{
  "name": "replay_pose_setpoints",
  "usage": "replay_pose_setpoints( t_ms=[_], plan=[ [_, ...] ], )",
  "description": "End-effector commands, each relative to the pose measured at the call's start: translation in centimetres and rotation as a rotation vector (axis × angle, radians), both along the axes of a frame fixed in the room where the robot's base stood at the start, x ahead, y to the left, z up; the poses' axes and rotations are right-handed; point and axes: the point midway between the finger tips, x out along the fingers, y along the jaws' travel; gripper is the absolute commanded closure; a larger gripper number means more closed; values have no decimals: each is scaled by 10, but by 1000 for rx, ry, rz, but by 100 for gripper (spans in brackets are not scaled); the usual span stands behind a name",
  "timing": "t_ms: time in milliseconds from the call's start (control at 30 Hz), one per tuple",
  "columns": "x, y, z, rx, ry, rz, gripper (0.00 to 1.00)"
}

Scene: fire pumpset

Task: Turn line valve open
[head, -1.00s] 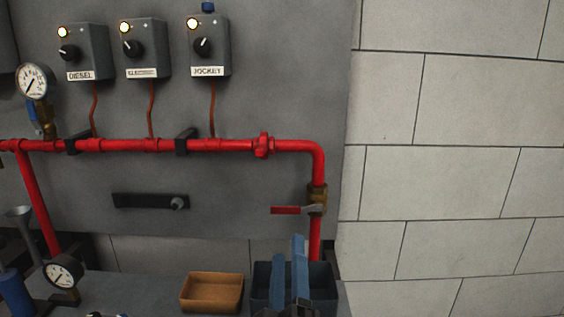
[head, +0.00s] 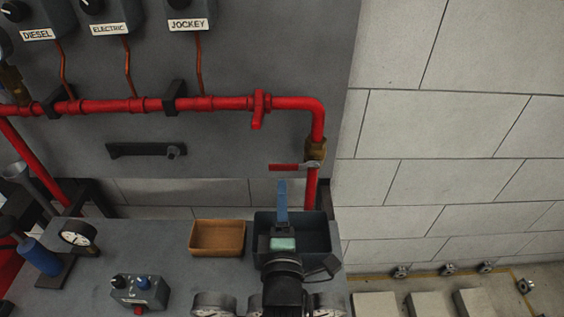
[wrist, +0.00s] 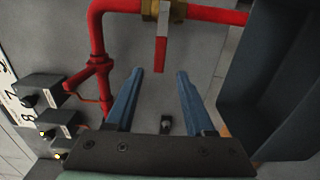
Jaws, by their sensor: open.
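The line valve has a brass body (head: 316,149) on the vertical red pipe at the right of the panel. Its red lever (head: 285,167) points left, across the pipe. In the wrist view the lever (wrist: 161,53) hangs from the brass body (wrist: 163,10), its free end in line with the gap between my fingertips. My gripper (head: 282,183) is open and empty just below the lever in the head view. Its two blue fingers show spread apart in the wrist view (wrist: 160,72). In the head view they overlap, and I cannot tell how deep the lever end sits.
A dark bin (head: 325,232) lies behind my gripper, and an orange tray (head: 217,238) stands left of it. A red knob-like fitting (head: 258,108) sits on the horizontal pipe above. A black bar (head: 145,150) is mounted on the panel. The light block wall (head: 450,110) is at right.

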Motion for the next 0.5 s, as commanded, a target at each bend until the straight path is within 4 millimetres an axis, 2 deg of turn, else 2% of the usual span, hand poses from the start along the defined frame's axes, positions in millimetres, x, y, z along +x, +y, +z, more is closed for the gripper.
replay_pose_setpoints(
  t_ms=[33,300,500],
  plan=[
    [11,0,2,0,-3,-1,46],
    [59,0,2,2,-2,0,46],
    [83,0,2,1,-2,0,46]
  ],
)
